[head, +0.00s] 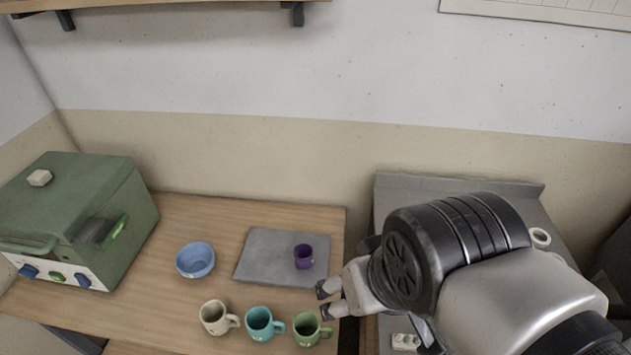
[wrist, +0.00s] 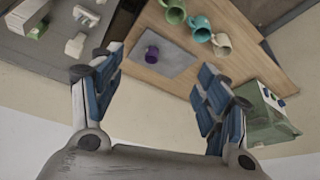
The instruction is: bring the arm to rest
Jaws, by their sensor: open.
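My gripper (head: 329,299) is open and empty at the right edge of the wooden table, above the gap between the table and the grey counter. In the wrist view my gripper (wrist: 160,92) shows its two blue-padded fingers spread wide with nothing between the tips. My arm comes in from the lower right of the head view, over the grey counter. The green mug (head: 308,329) is close to the left of the fingertips in the head view. The purple cup (head: 304,256) stands on the grey slab (head: 262,270), behind and left of the fingers.
A teal mug (head: 260,323), a cream mug (head: 215,317) and a blue bowl (head: 195,260) stand on the wooden table (head: 150,300). A green kiln-like box (head: 85,215) is at the left. The grey counter (head: 390,205) holds a white ring-shaped item (head: 540,237). A shelf hangs above.

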